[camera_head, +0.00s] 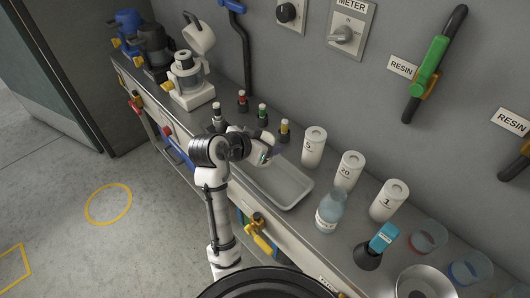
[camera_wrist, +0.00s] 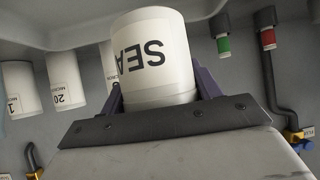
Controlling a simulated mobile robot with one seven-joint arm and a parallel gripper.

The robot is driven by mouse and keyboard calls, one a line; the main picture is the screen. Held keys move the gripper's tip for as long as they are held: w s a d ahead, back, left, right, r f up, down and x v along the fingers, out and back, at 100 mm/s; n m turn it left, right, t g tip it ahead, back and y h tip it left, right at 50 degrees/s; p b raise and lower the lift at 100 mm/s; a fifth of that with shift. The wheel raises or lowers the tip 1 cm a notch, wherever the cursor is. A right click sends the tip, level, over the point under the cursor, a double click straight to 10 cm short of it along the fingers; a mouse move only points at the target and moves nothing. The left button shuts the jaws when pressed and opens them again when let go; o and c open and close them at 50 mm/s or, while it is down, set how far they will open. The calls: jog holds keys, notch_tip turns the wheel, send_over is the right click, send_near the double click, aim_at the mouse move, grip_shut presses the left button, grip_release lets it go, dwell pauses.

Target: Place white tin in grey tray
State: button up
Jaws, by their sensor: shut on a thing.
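The white tin (camera_wrist: 155,60), with dark letters reading "SEA", is between the purple fingers of my gripper (camera_wrist: 158,88) in the wrist view. My gripper is shut on it. In the head view my gripper (camera_head: 268,156) is over the back left end of the grey tray (camera_head: 284,186), and my arm largely hides the tin there. The tray is a shallow, rounded rectangle on the workbench. The part of it that shows looks empty. I cannot tell how far the tin is above the tray floor.
Three white numbered canisters (camera_head: 347,170) stand behind and right of the tray. A blue-clear bottle (camera_head: 330,212) is by its right end. Small bottles with coloured bands (camera_head: 262,114) stand behind my gripper. A white pump (camera_head: 189,82) is at the left.

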jog(key=shift+f, duration=2.4)
jog(key=shift+f, duration=0.1)
jog(key=o, duration=1)
jog(key=shift+o, duration=0.2)
jog(key=b+v, duration=0.2)
jog(key=v, duration=1)
jog(key=shift+r, duration=0.2)
